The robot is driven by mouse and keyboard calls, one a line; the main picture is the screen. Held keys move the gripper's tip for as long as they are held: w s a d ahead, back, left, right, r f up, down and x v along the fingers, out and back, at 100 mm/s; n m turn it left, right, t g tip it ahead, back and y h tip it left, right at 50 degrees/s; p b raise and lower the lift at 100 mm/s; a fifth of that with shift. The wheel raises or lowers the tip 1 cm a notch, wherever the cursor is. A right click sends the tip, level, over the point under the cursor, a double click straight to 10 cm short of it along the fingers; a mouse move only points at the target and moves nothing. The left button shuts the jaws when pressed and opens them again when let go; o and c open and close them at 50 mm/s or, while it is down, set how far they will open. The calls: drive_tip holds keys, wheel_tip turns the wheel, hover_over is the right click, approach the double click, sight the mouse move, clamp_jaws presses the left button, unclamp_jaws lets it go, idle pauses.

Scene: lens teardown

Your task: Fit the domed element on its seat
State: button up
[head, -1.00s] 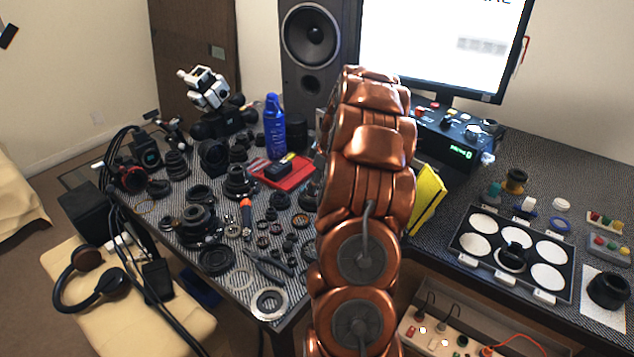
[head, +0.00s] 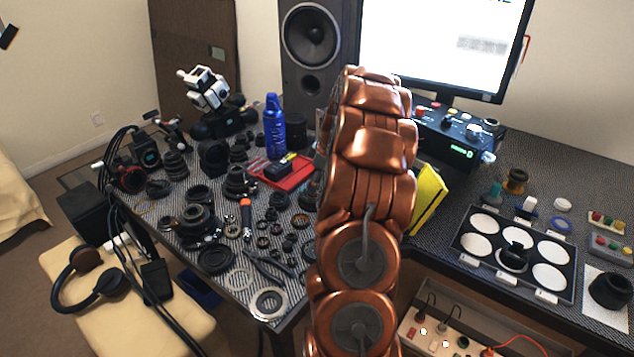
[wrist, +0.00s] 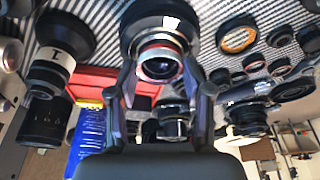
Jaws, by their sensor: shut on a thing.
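In the wrist view, my gripper (wrist: 159,82) is shut on a small round glass element (wrist: 159,67), which I take for the domed element, with a silver and reddish rim. A finger lies on each side of it. Directly beyond it is a wide black lens barrel (wrist: 126,37), which looks like the seat. The element overlaps the barrel's opening in this view; I cannot tell whether they touch. In the head view my own copper-coloured arm hides the gripper, the element and the barrel beneath it.
Many black lens parts and rings crowd the left bench. A red tray (head: 297,178) and blue spray can (head: 274,128) stand near my arm; the tray (wrist: 85,76) and can (wrist: 87,140) also show in the wrist view. A tray with white circles (head: 463,257) lies right.

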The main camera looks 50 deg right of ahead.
drive_tip(key=o, duration=1.2)
drive_tip(key=o, duration=0.3)
drive_tip(key=shift+o, duration=0.2)
drive_tip(key=shift+r, duration=3.5)
